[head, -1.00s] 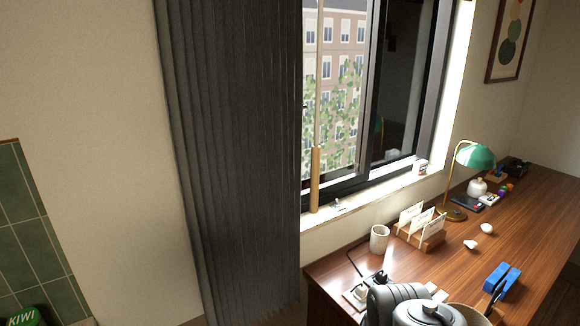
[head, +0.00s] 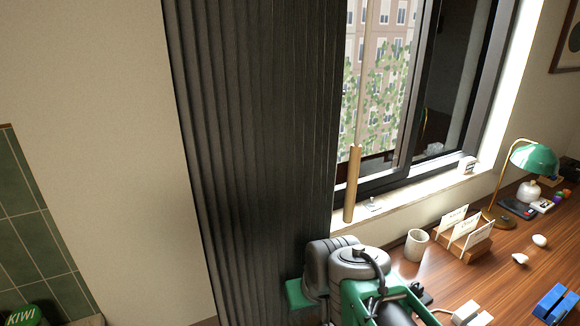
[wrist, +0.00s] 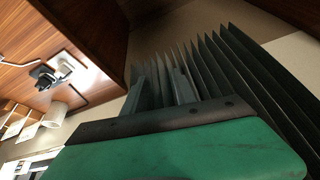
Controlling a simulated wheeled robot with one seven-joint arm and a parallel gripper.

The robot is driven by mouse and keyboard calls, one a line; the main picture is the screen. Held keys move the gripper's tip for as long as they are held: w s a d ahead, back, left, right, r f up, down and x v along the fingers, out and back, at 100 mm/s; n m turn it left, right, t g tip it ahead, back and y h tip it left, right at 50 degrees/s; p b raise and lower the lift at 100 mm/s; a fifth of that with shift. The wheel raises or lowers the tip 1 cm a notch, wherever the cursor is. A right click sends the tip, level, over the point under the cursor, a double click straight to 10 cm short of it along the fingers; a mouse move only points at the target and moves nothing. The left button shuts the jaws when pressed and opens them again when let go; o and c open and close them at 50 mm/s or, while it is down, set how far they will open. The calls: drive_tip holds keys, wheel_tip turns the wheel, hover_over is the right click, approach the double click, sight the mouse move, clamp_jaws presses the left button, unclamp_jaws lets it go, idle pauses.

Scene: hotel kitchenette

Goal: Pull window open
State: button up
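The dark-framed window (head: 480,95) is at the upper right of the head view. Buildings and leaves show through its left part, and its right part is a dark, reflecting pane (head: 447,85). Its left edge is hidden behind the dark pleated curtain (head: 255,150). I cannot tell whether a sash stands open. My gripper, with its green body (head: 300,293), is low at the curtain's front, below and left of the window. In the wrist view its two grey fingers (wrist: 162,88) look apart, pointing at the curtain folds (wrist: 235,70). I cannot tell whether they touch cloth.
The wooden desk (head: 475,275) below holds a white mug (head: 417,245), a card holder (head: 462,236), a green lamp (head: 534,158) and small items. Open wall (head: 90,90) lies left of the curtain.

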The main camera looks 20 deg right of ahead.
drive_tip(key=w+d+m+t+b, duration=0.1)
drive_tip(key=w+d+t+b, duration=0.1)
drive_tip(key=w+d, duration=0.3)
drive_tip(key=w+d+t+b, duration=0.2)
drive_tip(key=w+d+t, duration=0.1)
drive_tip(key=w, duration=0.5)
drive_tip(key=n+t, duration=0.1)
drive_tip(key=t, duration=0.7)
approach(318, 168)
drive_tip(key=w, duration=0.3)
drive_tip(key=w+p, duration=0.1)
drive_tip(key=w, duration=0.6)
drive_tip(key=shift+w+f, duration=0.1)
drive_tip(key=shift+w, duration=0.2)
drive_tip(key=shift+c, duration=0.2)
clamp_jaws()
